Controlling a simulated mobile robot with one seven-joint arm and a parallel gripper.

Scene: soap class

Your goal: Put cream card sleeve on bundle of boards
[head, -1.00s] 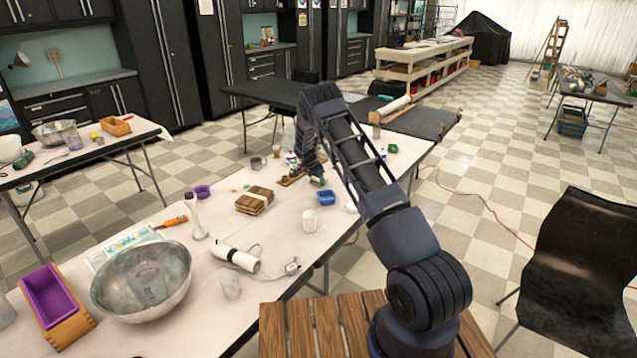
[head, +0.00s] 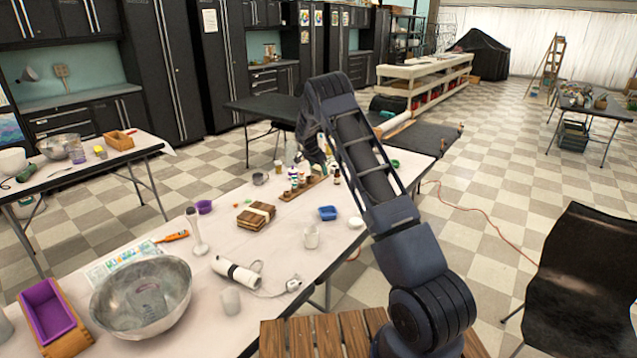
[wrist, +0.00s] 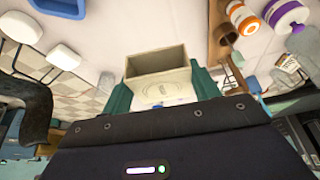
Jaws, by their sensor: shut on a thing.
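The cream card sleeve (wrist: 160,88) is an open-ended box shape with a small printed mark, seen in the wrist view. My gripper (wrist: 163,93) is shut on it, with a green finger on each side. The sleeve's open end faces away from my wrist, and it looks empty. The bundle of boards (head: 254,218) is a brown stack with a pale stripe, lying flat on the table in the head view.
A wooden rack with small bottles (head: 303,188) stands beyond the boards. A blue tub (head: 327,213), a white mug (head: 311,237) and a white funnel-like thing (head: 197,232) stand around them. A steel bowl (head: 142,296) is nearer. Bare tabletop (head: 225,232) lies left of the boards.

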